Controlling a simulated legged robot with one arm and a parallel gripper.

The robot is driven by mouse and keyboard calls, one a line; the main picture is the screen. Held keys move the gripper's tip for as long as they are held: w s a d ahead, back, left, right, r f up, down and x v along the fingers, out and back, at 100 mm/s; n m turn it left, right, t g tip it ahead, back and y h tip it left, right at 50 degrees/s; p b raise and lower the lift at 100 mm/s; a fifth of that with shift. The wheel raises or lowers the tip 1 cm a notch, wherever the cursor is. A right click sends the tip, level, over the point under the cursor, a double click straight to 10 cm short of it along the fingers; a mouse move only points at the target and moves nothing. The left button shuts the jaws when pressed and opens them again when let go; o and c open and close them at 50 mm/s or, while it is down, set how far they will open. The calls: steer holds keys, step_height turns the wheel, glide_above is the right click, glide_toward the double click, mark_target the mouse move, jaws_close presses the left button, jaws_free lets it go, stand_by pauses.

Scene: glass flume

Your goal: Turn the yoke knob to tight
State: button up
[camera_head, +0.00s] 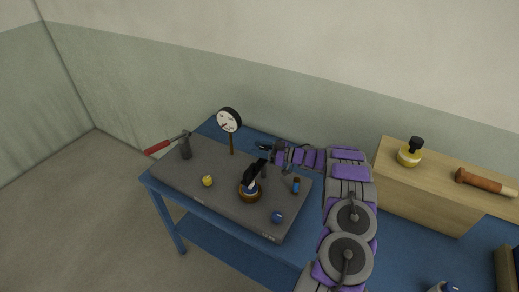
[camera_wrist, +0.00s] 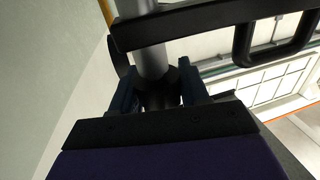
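A black yoke (camera_head: 252,178) with a pale part inside stands on a round brass-coloured base (camera_head: 250,194) in the middle of the grey board. I cannot make out which part is its knob or which way it is set. My gripper (camera_head: 264,148) is just behind the yoke's top, reaching in from the right. In the wrist view my two fingers (camera_wrist: 159,88) stand apart, one on each side of a grey post (camera_wrist: 151,58). Whether they press on it is unclear. A black bar (camera_wrist: 215,22) crosses in front of the post.
The grey board (camera_head: 215,205) lies on a blue table. It carries a dial on a post (camera_head: 229,121), a red-handled lever (camera_head: 160,146), a yellow ball (camera_head: 207,180), a blue ball (camera_head: 277,217) and a small blue-and-orange cylinder (camera_head: 296,185). A wooden box (camera_head: 425,201) stands at the right.

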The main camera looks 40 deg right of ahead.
steer(key=o, duration=0.4)
steer(key=shift+d, duration=0.3)
steer(key=shift+c, duration=0.2)
steer(key=shift+a+r, duration=0.15)
steer(key=shift+r, duration=0.35)
steer(key=r, duration=0.2)
steer(key=shift+w+d+r+p, duration=0.1)
steer(key=shift+d+r+p, duration=0.1)
steer(key=shift+r+p, duration=0.15)
steer(key=s+a+r, duration=0.1)
steer(key=s+a, duration=0.7)
steer(key=s, duration=0.6)
steer(key=shift+w, duration=0.1)
